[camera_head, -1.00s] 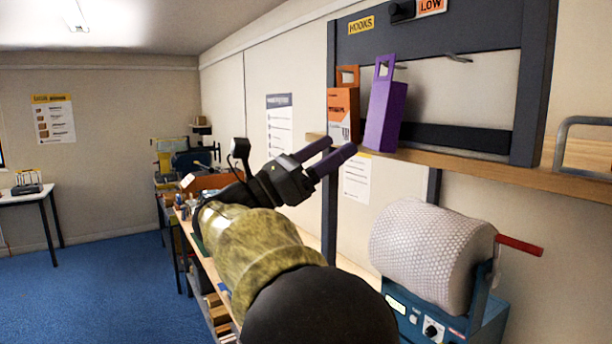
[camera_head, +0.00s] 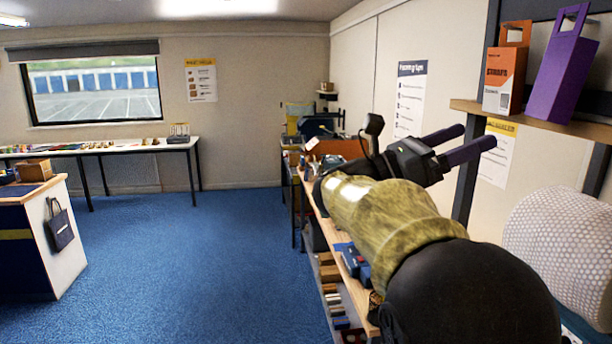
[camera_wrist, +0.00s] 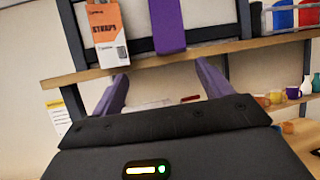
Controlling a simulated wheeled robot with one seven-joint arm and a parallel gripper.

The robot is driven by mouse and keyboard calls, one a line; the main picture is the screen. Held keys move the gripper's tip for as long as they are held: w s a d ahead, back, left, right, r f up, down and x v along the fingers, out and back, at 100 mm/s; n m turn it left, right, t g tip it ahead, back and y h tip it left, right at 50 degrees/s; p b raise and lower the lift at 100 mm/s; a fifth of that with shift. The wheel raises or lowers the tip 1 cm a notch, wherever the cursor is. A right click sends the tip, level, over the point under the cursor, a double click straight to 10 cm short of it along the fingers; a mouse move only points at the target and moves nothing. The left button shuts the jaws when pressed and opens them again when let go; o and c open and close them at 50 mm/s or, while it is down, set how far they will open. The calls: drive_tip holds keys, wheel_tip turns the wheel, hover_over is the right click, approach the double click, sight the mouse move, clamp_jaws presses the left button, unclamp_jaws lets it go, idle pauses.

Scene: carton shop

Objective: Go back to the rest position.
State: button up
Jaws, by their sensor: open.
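My gripper (camera_head: 475,141) is open and empty, with two purple fingers apart; it also shows in the wrist view (camera_wrist: 160,88). It is raised in front of the wall, to the left of and below a wooden shelf (camera_head: 470,108). On that shelf stand an orange and white carton (camera_head: 504,75) and a purple carton (camera_head: 564,65), both with handle tops. The purple carton leans. In the wrist view the orange carton (camera_wrist: 106,32) and the lower part of the purple carton (camera_wrist: 168,22) stand beyond the fingers, apart from them.
A workbench (camera_head: 322,215) with tools runs under my arm along the right wall. A bubble-wrap roll (camera_head: 565,240) is at lower right. A counter with a hanging dark bag (camera_head: 59,226) stands at left, a long table (camera_head: 130,147) under the window. The blue floor (camera_head: 200,260) between is clear.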

wheel_tip(320, 180, down, 29)
drive_tip(key=s+d+t+y, duration=0.2)
drive_tip(key=d+t+y, duration=0.15)
drive_tip(key=y, duration=0.75)
drive_tip(key=s+a+f+m+t+y, duration=0.1)
drive_tip(key=s+a+f+m+y, duration=0.3)
drive_tip(key=a+f+m+y, duration=0.2)
drive_tip(key=s+a+f+m+t+y, duration=0.1)
drive_tip(key=s+a+f+m+y, duration=0.3)
drive_tip(key=a+f+m, duration=0.5)
wheel_tip(320, 180, down, 3)
drive_tip(key=shift+s+a+f+m+y, duration=0.1)
drive_tip(key=shift+s+a+m+y, duration=0.15)
drive_tip(key=shift+m+y, duration=0.65)
